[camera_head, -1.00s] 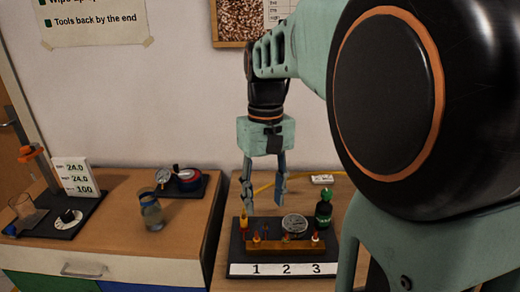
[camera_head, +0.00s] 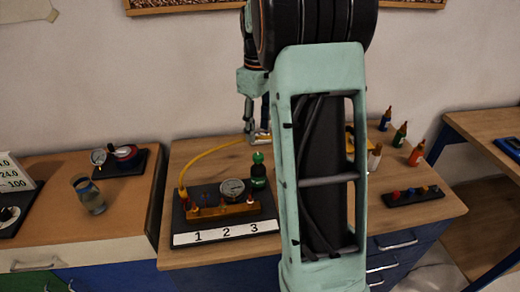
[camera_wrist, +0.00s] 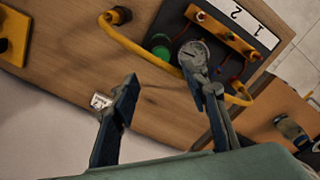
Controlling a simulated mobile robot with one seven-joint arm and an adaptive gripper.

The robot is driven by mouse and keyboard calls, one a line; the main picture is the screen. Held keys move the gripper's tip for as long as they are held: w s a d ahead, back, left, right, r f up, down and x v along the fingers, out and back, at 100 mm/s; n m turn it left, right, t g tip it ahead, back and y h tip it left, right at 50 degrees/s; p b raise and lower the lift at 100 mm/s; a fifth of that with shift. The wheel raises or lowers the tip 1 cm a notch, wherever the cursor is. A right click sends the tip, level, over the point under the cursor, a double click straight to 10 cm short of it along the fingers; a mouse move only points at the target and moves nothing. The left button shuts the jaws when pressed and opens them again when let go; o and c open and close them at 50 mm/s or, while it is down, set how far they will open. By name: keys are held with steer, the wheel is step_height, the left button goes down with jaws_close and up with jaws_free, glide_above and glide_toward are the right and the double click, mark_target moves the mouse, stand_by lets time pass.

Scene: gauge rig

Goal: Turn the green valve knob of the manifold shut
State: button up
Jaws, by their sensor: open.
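The manifold is a brass bar (camera_head: 222,210) on a dark board with a white strip numbered 1, 2, 3 (camera_head: 228,233). A round gauge (camera_head: 232,188) stands behind the bar, also in the wrist view (camera_wrist: 193,52). My gripper (camera_wrist: 160,72) is open and empty, above and behind the board; one finger overlaps the gauge in the wrist view.
A yellow hose (camera_head: 205,152) arcs from the board's left end to a fitting at the back. A glass jar (camera_head: 89,196) and a small gauge set (camera_head: 112,158) stand on the left bench. Small bottles (camera_head: 399,135) and a dark rack (camera_head: 412,195) stand to the right.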

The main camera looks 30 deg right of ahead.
mark_target(258, 155)
step_height(258, 155, down, 9)
steer(key=shift+f, duration=0.2)
stand_by(0.3)
jaws_close()
